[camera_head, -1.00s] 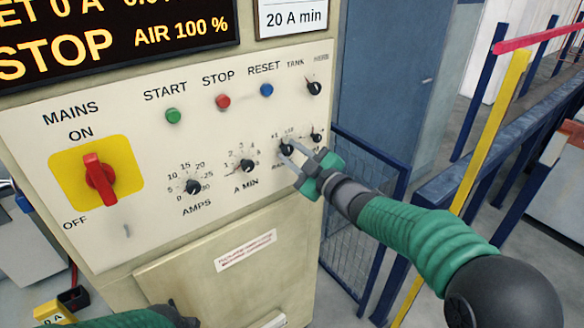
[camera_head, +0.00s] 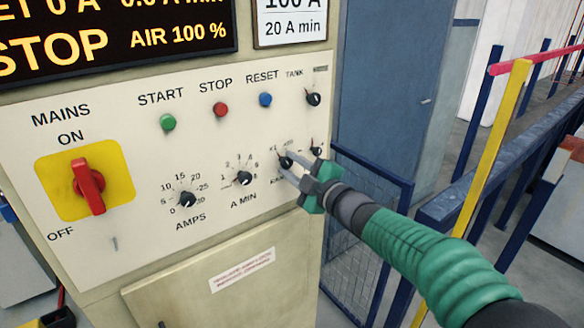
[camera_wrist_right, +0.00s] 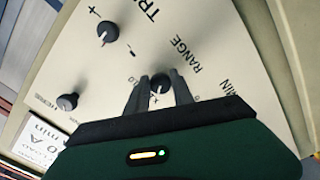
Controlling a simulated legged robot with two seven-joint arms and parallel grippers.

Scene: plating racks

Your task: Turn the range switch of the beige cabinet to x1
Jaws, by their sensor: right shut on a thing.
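The beige cabinet's panel (camera_head: 140,237) fills the left and middle of the head view. The range switch (camera_head: 286,162) is a small black knob at the panel's lower right, with x1 printed at its upper left. My right gripper (camera_head: 294,168) has its fingers around this knob, shut on it. In the right wrist view the knob (camera_wrist_right: 160,83) sits between the two dark fingertips (camera_wrist_right: 158,88), beside the word RANGE. Its white mark is partly visible there, but I cannot tell the setting surely. My left gripper is not in view.
The tank knob (camera_head: 313,99) is above. A blue mesh fence (camera_head: 352,270) and a yellow post (camera_head: 490,150) stand right of the cabinet.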

